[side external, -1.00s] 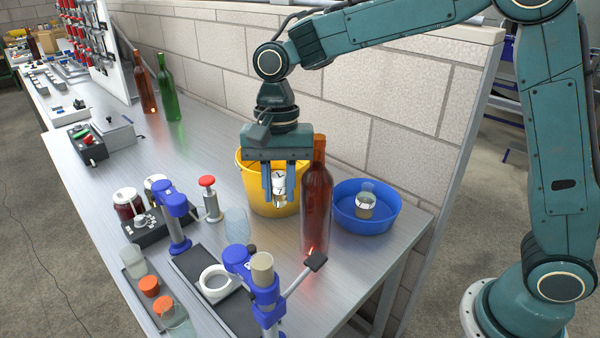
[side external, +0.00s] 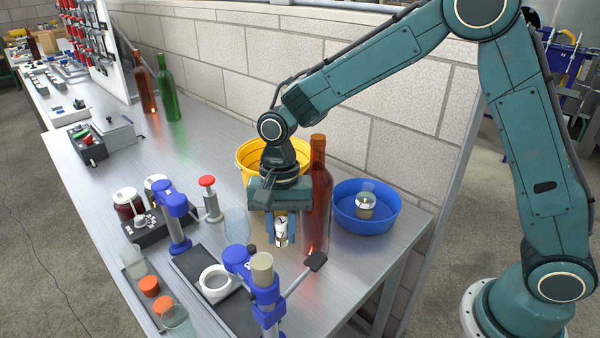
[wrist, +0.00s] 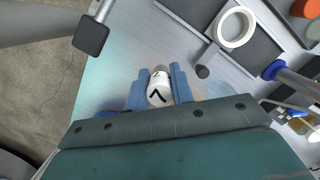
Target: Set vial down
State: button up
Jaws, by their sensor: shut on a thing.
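The vial (side external: 281,232) is small and white with a black mark. My gripper (side external: 281,238) is shut on it and holds it upright, beside the amber bottle and in front of the yellow bucket. In the wrist view the vial (wrist: 159,88) sits between the two blue fingers of my gripper (wrist: 159,86), its black mark facing the camera. I cannot tell whether its base touches the bench. A similar vial (side external: 365,203) stands in the blue bowl (side external: 347,220).
The amber bottle (side external: 317,195) stands close on the right, and the yellow bucket (side external: 247,157) is behind. A blue clamp stand (side external: 266,292) with a black-tipped lever (side external: 315,262) is in front. A white ring (side external: 215,282) lies on a dark plate to the left. Bare bench (side external: 375,260) shows at right.

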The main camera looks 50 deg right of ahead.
jog(key=shift+f, duration=5.75)
jog(key=shift+f, duration=0.15)
jog(key=o, duration=1)
jog(key=shift+w+d+r, duration=0.2)
jog(key=shift+r, duration=1.85)
jog(key=shift+w+d+r, duration=0.25)
jog(key=shift+r, duration=1.75)
jog(key=shift+w+d+r, duration=0.2)
jog(key=shift+r, duration=1.85)
